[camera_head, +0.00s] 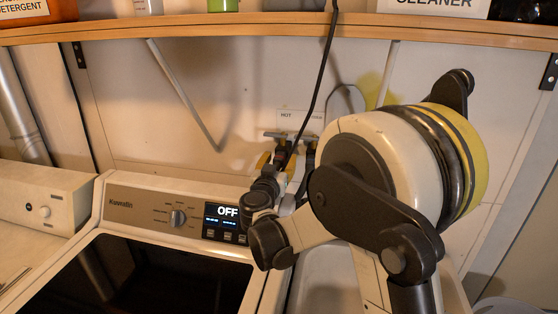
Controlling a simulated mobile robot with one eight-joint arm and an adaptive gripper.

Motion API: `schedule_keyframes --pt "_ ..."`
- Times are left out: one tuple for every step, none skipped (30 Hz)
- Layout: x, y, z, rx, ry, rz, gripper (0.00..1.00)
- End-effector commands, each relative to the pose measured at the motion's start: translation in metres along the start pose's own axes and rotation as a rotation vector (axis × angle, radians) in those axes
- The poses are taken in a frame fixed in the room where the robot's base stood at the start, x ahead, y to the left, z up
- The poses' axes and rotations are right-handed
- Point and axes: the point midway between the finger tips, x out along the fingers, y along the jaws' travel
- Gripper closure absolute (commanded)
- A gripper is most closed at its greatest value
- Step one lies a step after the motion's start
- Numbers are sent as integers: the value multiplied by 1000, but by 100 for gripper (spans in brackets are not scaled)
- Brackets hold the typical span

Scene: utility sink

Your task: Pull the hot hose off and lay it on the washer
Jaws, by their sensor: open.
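My gripper (276,163) is open at the wall taps, with yellow-orange parts on either side of a dark reddish fitting below the tap under the HOT label (288,116). I cannot tell whether it touches the hot hose, which is mostly hidden by my gripper and wrist. A grey tap fitting (278,136) shows just above my gripper. The washer (140,205), white with a control panel and a display reading OFF, stands below and to the left. Its dark top is partly in view at the bottom.
A wooden shelf (200,27) with bottles runs above. A dark cable (326,70) hangs from it near the taps. A pale sink basin (325,275) lies right of the washer, partly behind my arm. Another white appliance (45,205) stands at the left.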

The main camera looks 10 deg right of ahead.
Motion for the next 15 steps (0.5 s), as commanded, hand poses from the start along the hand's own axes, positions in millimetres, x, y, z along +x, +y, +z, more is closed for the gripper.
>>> schedule_keyframes --pt "0 0 0 0 0 0 50" --pt "0 0 0 0 0 0 50" --pt "0 0 0 0 0 0 50" --pt "0 0 1 0 0 0 50" --pt "0 0 1 0 0 0 50" --pt "0 0 0 0 0 0 50" --pt "0 0 0 0 0 0 50" --pt "0 0 0 0 0 0 50" --pt "0 0 0 0 0 0 50" --pt "0 0 0 0 0 0 50" --pt "0 0 0 0 0 0 50" --pt "0 0 0 0 0 0 57" --pt "0 0 0 0 0 0 66" --pt "0 0 0 0 0 0 75" --pt "0 0 0 0 0 0 88"
